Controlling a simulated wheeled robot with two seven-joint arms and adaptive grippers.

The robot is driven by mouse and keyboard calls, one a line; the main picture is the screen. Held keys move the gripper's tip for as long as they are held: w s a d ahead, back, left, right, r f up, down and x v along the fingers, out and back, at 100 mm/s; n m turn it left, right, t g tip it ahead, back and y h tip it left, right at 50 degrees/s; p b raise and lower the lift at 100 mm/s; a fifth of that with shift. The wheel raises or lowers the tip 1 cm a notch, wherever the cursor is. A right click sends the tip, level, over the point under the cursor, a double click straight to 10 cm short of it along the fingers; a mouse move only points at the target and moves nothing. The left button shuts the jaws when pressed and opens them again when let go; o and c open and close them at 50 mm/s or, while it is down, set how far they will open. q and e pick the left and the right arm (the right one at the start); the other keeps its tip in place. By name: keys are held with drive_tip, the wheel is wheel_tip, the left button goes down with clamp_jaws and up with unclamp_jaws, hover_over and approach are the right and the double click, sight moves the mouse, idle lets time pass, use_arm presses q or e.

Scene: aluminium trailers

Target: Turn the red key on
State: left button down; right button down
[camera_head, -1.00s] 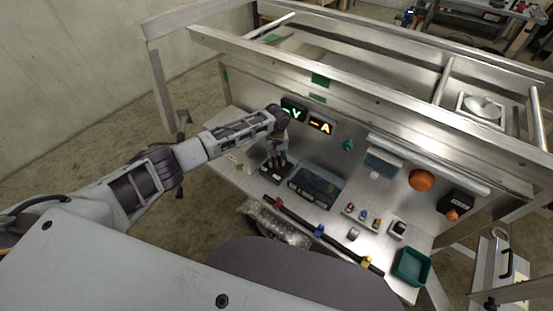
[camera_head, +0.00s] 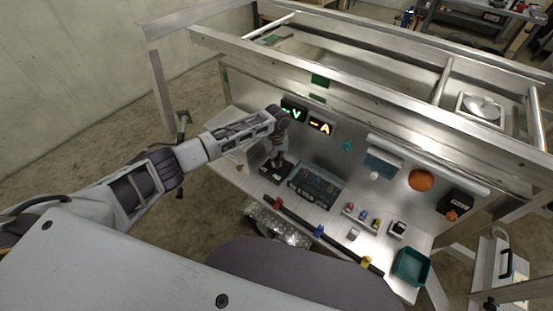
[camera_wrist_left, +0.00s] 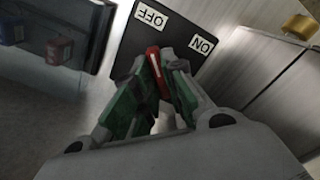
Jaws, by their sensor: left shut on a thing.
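The red key (camera_wrist_left: 154,62) is in the left wrist view, at a black switch plate (camera_wrist_left: 180,32). The plate has a white OFF label (camera_wrist_left: 152,15) and a white ON label (camera_wrist_left: 202,44), both upside down in this view. My left gripper (camera_wrist_left: 163,64) is shut on the red key, its green-padded fingers on either side of it. The key's exact angle is partly hidden by the fingers. In the head view my left gripper (camera_head: 276,162) reaches down to the black switch box (camera_head: 271,174), and hides the key. My right gripper is not in view.
Lit green and amber displays (camera_head: 320,126) are on the back panel beside the gripper. A dark glass-topped box (camera_head: 316,185) stands just right of the switch. A metal frame rail passes above.

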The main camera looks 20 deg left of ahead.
use_arm(q)
drive_tip(key=shift+r+m+p, duration=0.1)
drive_tip(key=shift+m+p, duration=1.25)
drive_tip(key=shift+m, duration=0.55)
drive_tip(key=m+p, duration=0.1)
drive_tip(key=m, duration=0.2)
drive_tip(key=m+p, duration=0.1)
drive_tip(key=m, duration=0.2)
drive_tip(key=shift+m, duration=0.4)
drive_tip(key=shift+m+p, duration=0.4)
drive_tip(key=shift+m, duration=1.3)
drive_tip(key=shift+m+p, duration=0.3)
drive_tip(key=shift+m, duration=1.5)
